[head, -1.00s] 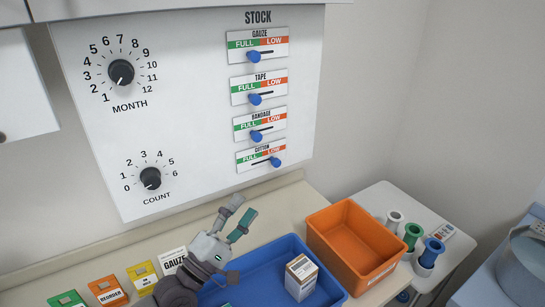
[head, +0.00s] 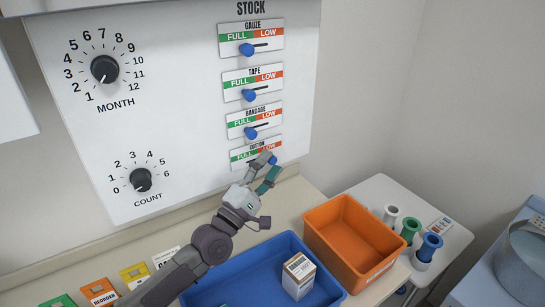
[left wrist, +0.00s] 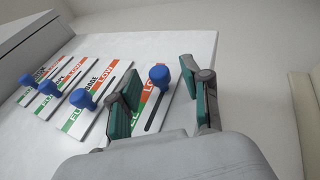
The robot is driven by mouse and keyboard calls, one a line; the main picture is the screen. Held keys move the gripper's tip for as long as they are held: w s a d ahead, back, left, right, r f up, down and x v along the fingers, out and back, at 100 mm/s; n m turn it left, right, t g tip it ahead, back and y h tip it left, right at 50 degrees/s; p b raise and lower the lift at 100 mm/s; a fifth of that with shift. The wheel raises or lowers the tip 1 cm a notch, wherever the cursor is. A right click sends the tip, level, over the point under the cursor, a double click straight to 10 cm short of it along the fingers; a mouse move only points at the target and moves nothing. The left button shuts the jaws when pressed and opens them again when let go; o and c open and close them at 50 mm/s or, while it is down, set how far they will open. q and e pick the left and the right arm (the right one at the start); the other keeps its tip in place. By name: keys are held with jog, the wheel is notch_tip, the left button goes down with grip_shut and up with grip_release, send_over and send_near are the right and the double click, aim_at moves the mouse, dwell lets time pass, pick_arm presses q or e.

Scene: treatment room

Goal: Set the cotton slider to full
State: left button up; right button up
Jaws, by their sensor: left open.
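The cotton slider's blue knob (head: 275,160) is at the right, LOW end of its slot on the lowest stock label (head: 240,156). My left gripper (head: 266,172) is open in front of that label and partly hides it. In the left wrist view, the cotton knob (left wrist: 159,75) shows beyond and between the two open fingers of my left gripper (left wrist: 162,98). The fingers appear apart from the knob; exact contact is hard to tell. My right gripper is not in view.
Month (head: 105,69) and count (head: 141,180) dials are at left. Below stand a blue tray (head: 219,287) with a box (head: 299,270) and an orange bin (head: 318,242).

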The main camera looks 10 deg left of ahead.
pick_arm(q)
jog(key=shift+x, duration=1)
grip_shut()
